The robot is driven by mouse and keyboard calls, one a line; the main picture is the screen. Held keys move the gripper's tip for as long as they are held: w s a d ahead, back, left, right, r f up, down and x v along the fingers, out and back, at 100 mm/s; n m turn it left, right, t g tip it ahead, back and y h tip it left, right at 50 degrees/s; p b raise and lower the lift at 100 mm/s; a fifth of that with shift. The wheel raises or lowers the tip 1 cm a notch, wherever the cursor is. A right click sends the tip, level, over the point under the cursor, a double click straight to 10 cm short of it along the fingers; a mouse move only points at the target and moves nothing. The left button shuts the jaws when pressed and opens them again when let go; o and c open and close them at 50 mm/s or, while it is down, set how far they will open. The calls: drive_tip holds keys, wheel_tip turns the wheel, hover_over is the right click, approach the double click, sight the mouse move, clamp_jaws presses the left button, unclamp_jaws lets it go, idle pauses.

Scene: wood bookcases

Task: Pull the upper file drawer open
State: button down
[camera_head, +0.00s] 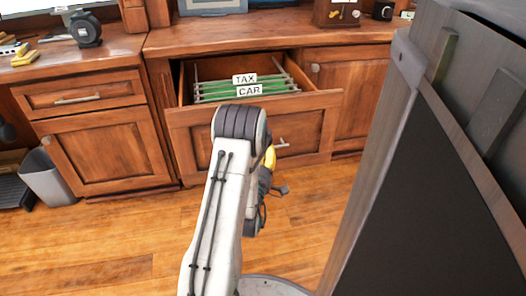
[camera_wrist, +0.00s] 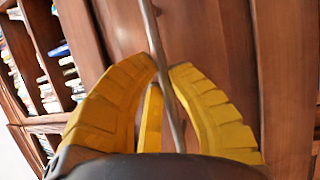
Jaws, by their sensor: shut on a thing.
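The upper file drawer (camera_head: 310,122) is wood and stands pulled out from the desk. Green hanging files (camera_head: 215,90) with TAX and CAR labels show inside it. Its metal handle (camera_head: 283,145) is partly in view on the drawer front, beside my arm. My gripper (camera_wrist: 164,68) has yellow fingers on both sides of the handle bar (camera_wrist: 153,32) in the wrist view and is shut on it. In the head view my arm hides most of the gripper, with one yellow finger (camera_head: 270,157) showing.
A large dark cabinet (camera_head: 450,190) stands close on the right. A closed drawer (camera_head: 85,95) and cupboard door (camera_head: 105,150) are at the left, with a grey bin (camera_head: 45,178) beside them. Wood floor (camera_head: 125,245) is clear at the front left.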

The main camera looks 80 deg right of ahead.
drive_tip(key=shift+w, duration=0.1)
drive_tip(key=c, duration=1.2)
unclamp_jaws()
drive_tip(key=shift+o, duration=0.2)
drive_tip(key=shift+r, duration=0.1)
